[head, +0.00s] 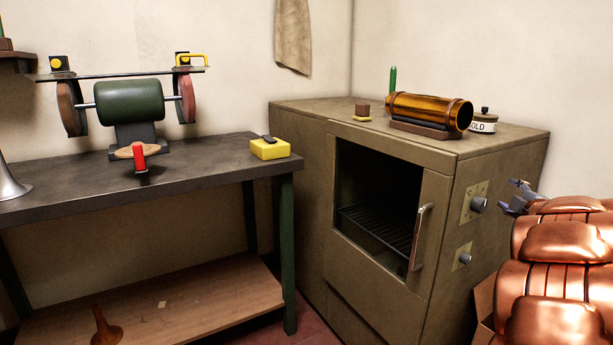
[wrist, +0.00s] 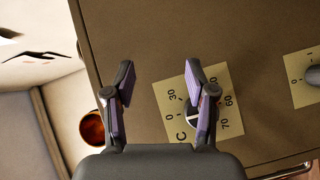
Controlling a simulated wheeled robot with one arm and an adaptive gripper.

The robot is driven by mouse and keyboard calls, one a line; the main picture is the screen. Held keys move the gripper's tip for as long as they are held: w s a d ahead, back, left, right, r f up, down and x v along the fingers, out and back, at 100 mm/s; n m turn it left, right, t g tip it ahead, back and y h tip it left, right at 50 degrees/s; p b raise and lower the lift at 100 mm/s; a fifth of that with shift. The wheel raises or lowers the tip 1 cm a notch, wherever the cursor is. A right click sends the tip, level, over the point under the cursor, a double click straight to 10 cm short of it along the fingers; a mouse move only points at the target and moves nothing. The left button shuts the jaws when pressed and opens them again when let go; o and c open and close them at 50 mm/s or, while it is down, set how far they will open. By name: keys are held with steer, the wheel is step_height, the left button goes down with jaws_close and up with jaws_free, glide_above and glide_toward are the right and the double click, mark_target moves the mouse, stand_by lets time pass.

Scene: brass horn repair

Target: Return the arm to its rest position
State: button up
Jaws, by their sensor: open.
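My gripper (wrist: 158,88) is open and empty in the wrist view, its two purple-padded fingers spread in front of the side of the oven. A pale dial plate (wrist: 222,112) with temperature numbers lies behind the right finger, and that finger partly hides its knob. In the head view my gripper (head: 517,197) is small, just right of the upper knob (head: 478,204) on the oven's right side. My copper-coloured arm fills the lower right of the head view.
The oven (head: 385,170) has an opening showing a dark rack inside, with a metal handle (head: 420,237) beside it. A workbench (head: 75,190) with a grinder (head: 130,103) stands left.

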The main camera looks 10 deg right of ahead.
steer(key=s+a+r+m+g+h+p, duration=0.3)
steer(key=s+a+r+m+g+p, duration=0.3)
steer(key=a+r+m+p, duration=0.45)
steer(key=s+a+g+y+p, duration=0.3)
steer(key=s+a+g+p, duration=0.1)
steer(key=s+a, duration=0.6)
steer(key=s+a+f+g+y+p, duration=0.1)
steer(key=s+a+g+y+p, duration=0.2)
steer(key=s+a+p, duration=0.4)
steer(key=s+a+g+y+p, duration=0.3)
steer(key=s+a, duration=1)
steer(key=a, duration=0.9)
steer(key=g+p, duration=0.1)
steer(key=p, duration=0.1)
steer(key=shift+s+a+f+g+p, duration=0.2)
steer(key=shift+s+g+p, duration=0.1)
steer(key=shift+s+p, duration=0.1)
